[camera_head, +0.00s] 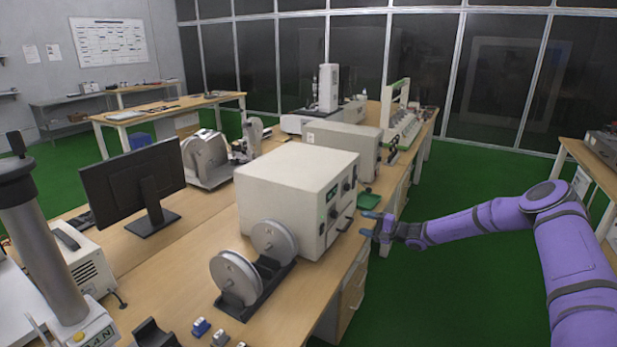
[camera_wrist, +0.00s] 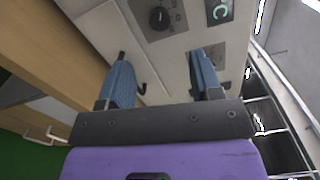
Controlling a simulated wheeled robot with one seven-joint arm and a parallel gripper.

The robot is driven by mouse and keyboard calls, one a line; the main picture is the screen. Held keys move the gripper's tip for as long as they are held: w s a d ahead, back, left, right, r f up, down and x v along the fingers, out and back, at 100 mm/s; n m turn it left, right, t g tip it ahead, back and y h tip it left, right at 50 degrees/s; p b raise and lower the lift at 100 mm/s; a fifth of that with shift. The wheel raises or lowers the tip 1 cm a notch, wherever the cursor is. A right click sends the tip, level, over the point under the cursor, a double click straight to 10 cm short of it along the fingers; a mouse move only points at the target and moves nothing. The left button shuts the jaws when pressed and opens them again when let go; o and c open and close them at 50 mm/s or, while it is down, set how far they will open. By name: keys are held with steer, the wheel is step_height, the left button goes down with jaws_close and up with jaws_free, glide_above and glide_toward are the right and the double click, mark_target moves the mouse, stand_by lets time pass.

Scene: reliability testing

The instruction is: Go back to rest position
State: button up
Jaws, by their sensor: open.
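My gripper (camera_head: 372,225) is at the end of my purple arm, which reaches in from the right in the head view. It is beside the front panel of a white box-shaped instrument (camera_head: 290,190), near the table's right edge. In the wrist view my gripper (camera_wrist: 165,80) has its two blue fingers spread apart with nothing between them. Beyond the fingers is the instrument's panel (camera_wrist: 190,35), with a black knob (camera_wrist: 160,18) and a green display (camera_wrist: 219,11). I cannot tell whether a finger touches the panel or a small handle there.
The long wooden table (camera_head: 180,262) carries a monitor (camera_head: 133,185), a spool stand (camera_head: 254,280) and a second instrument (camera_head: 343,148). A small green tray (camera_head: 368,200) lies near its edge. Green floor (camera_head: 440,285) is clear below my arm. Another table (camera_head: 590,160) stands at the far right.

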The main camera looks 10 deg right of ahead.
steer(key=s+a+r+n+g+h, duration=0.45)
steer(key=s+r, duration=0.55)
steer(key=r, duration=0.3)
steer(key=s+a+r+n+g+h, duration=0.3)
steer(key=s+a+r+n+g, duration=0.25)
steer(key=s+r, duration=0.7)
steer(key=s+d+r+t+h, duration=0.1)
steer(key=s+r, duration=0.4)
steer(key=s, duration=0.6)
steer(key=s+d+r+t+h, duration=0.2)
steer(key=s+d+r+h, duration=0.1)
steer(key=s, duration=0.8)
steer(key=s+d+r+m+t+h, duration=0.1)
steer(key=s+d+r+t+h, duration=0.1)
steer(key=s+r, duration=0.5)
steer(key=s+d+h, duration=0.1)
steer(key=s+d, duration=0.1)
steer(key=s, duration=0.2)
steer(key=shift+s+d+r, duration=0.15)
steer(key=shift+s+d, duration=0.05)
steer(key=shift+d, duration=0.05)
